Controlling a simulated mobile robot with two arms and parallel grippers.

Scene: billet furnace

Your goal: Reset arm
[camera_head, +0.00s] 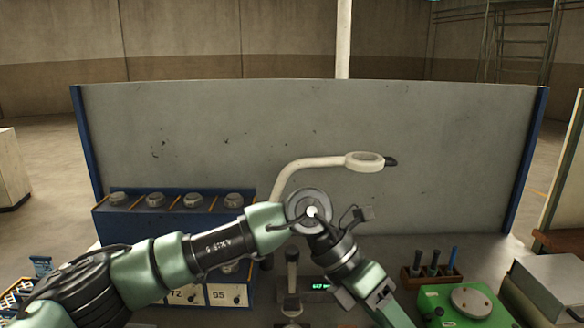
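My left arm comes in from the lower left in green and black links. It bends at a round joint in the middle of the view and turns down to the right. What appears to be my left gripper (380,297) is at the lower end of this part, above the bench. Its fingertips cannot be made out, so I cannot tell whether it is open or shut, and no held thing shows. My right arm and gripper are not in view.
A blue unit with several round knobs (154,200) stands at the left. A white magnifier lamp (364,161) rises behind my arm. At the right are a tool rack (431,274), a green device (455,303) and a grey box (552,285). A grey panel (440,140) closes the back.

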